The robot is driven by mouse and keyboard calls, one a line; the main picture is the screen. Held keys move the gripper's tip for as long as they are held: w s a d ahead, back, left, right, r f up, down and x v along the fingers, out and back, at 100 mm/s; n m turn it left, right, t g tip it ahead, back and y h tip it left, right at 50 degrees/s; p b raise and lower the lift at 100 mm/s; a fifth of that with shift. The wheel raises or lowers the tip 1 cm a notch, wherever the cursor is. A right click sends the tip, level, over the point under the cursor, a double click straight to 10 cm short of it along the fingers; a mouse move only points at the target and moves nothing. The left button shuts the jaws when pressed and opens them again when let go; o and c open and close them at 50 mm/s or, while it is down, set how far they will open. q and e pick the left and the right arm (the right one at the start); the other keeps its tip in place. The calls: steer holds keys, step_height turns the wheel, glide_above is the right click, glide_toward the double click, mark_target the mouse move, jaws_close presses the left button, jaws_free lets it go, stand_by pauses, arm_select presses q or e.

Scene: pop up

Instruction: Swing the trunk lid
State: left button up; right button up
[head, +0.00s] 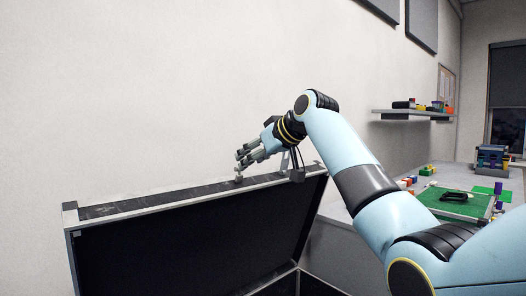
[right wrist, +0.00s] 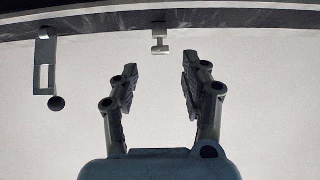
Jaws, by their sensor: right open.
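The trunk lid (head: 190,240) stands raised in the head view, with its dark inside facing me and a pale metal-trimmed rim. It also shows as a dark band across the top of the right wrist view (right wrist: 100,24). A small metal catch (right wrist: 159,42) and a slotted metal plate with a dark ball (right wrist: 45,68) stick out from its edge. My right gripper (head: 242,162) is at the lid's top edge. In the right wrist view its fingers (right wrist: 160,78) are apart and empty, with the catch beyond the gap. Contact with the lid is unclear. My left gripper is out of view.
A pale wall (head: 150,90) rises close behind the lid. To the right, a counter holds a green mat (head: 455,203) with a black item, coloured blocks and a blue-grey item (head: 492,158). A shelf (head: 412,112) with small objects is above.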

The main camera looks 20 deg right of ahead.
steer(key=v, duration=0.4)
steer(key=shift+s+d+r, duration=0.1)
steer(key=shift+s+r, duration=0.1)
steer(key=shift+s, duration=0.1)
